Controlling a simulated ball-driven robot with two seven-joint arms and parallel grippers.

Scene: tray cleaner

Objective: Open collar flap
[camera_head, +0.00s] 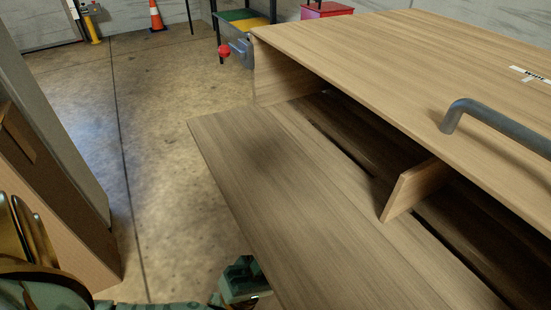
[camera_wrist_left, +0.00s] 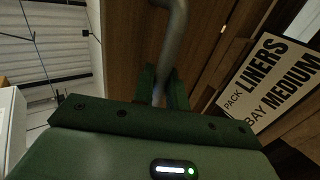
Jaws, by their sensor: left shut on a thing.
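The collar flap (camera_head: 285,185) is a wide wooden panel swung out and down from the wooden cabinet (camera_head: 400,60), its inner face showing. Behind it the opening is dark, with a short upright divider (camera_head: 415,187). My left gripper (camera_head: 243,280) is at the flap's outer edge at the bottom of the head view, partly cut off. In the left wrist view, my left gripper's green fingers (camera_wrist_left: 162,88) are shut on a grey bar handle (camera_wrist_left: 172,35) on a wooden panel (camera_wrist_left: 130,45). The handle is hidden behind the flap in the head view. My right gripper is not in view.
A second grey bar handle (camera_head: 490,118) is on the cabinet top. A red knob on a grey bracket (camera_head: 240,52) juts from its far corner. A brown panel (camera_head: 50,200) stands at the left. Concrete floor (camera_head: 160,150) between is clear. A sign (camera_wrist_left: 268,80) shows in the wrist view.

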